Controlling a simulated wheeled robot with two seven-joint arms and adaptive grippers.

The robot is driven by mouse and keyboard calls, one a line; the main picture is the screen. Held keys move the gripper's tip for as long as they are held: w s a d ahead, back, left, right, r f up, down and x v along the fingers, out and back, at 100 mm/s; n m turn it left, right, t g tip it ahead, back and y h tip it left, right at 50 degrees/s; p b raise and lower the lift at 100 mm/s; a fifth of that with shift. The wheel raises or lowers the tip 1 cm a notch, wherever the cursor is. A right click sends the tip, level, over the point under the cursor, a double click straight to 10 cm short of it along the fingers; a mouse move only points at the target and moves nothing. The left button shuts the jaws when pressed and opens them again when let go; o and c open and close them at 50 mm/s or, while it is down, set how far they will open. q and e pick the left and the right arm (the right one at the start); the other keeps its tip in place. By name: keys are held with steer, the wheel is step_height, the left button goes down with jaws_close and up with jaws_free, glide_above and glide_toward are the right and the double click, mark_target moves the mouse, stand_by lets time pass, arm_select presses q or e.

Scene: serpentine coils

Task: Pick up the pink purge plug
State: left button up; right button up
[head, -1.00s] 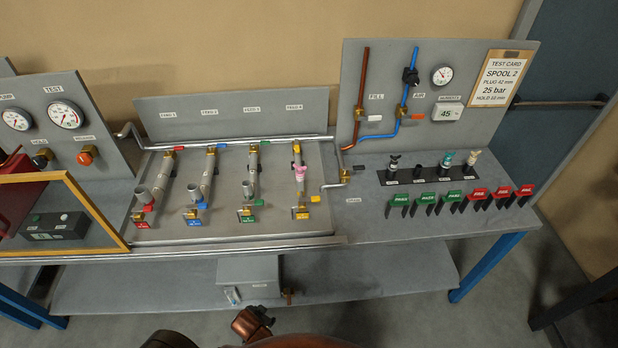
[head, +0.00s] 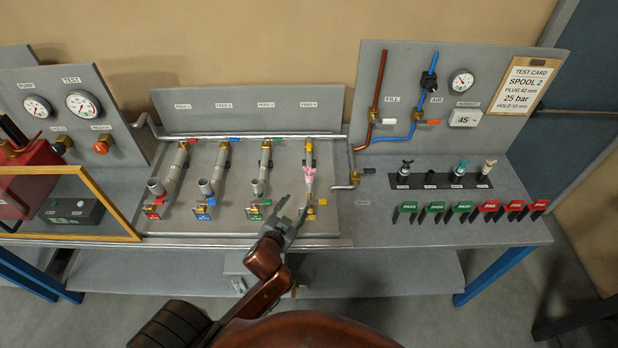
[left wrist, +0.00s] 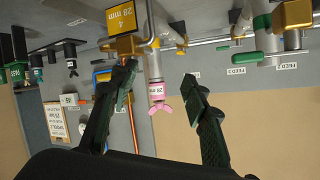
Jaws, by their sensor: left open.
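The pink purge plug (head: 309,174) is seated on the upper part of the fourth spool (head: 309,200), the rightmost of the row on the slanted panel. It also shows in the left wrist view (left wrist: 160,106), with a winged end and a "28" label on its pink body. My left gripper (head: 293,212) is open and empty, just below and left of the plug in the head view. In the left wrist view, the plug appears between the two open fingers (left wrist: 157,82), with no visible contact. My right gripper is not in view.
Three similar spools (head: 222,165) stand left of it. A valve pipe (head: 350,182) is close on the right. Other plugs stand in a black rack (head: 445,180), behind green and red tags (head: 470,208). A framed screen (head: 70,205) is at left.

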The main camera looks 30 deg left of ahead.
arm_select(q)
steer(key=w+d+r+m+t+h, duration=0.1)
steer(key=w+d+r+m+t, duration=0.15)
steer(key=r, duration=0.35)
steer(key=w+d+r+m+t+h, duration=0.1)
steer(key=w+d+r+t+h, duration=0.1)
steer(key=w+d+r+t, duration=0.3)
steer(key=d+r+m+h, duration=0.8)
steer(key=d+r, duration=0.3)
steer(key=s+d+r+m+g+h, duration=0.2)
steer(key=s+d+m+g+h, duration=0.1)
steer(key=d+m+g+h, duration=0.65)
steer(key=m+g+y, duration=0.4)
steer(key=g+y, duration=0.4)
steer(key=y, duration=1.3)
glide_toward(310, 179)
steer(key=x, duration=0.5)
steer(key=shift+w+d, duration=0.15)
steer(key=shift+w, duration=0.25)
steer(key=x, duration=0.2)
steer(key=p+x, duration=0.1)
steer(key=x, duration=0.1)
steer(key=p+x, duration=0.1)
steer(key=x, duration=0.1)
steer(key=shift+a+f, duration=0.3)
steer(key=shift+a, duration=0.15)
steer(key=shift+w+a+f+p, duration=0.1)
steer(key=shift+f+p, duration=0.2)
steer(key=shift+f, duration=0.05)
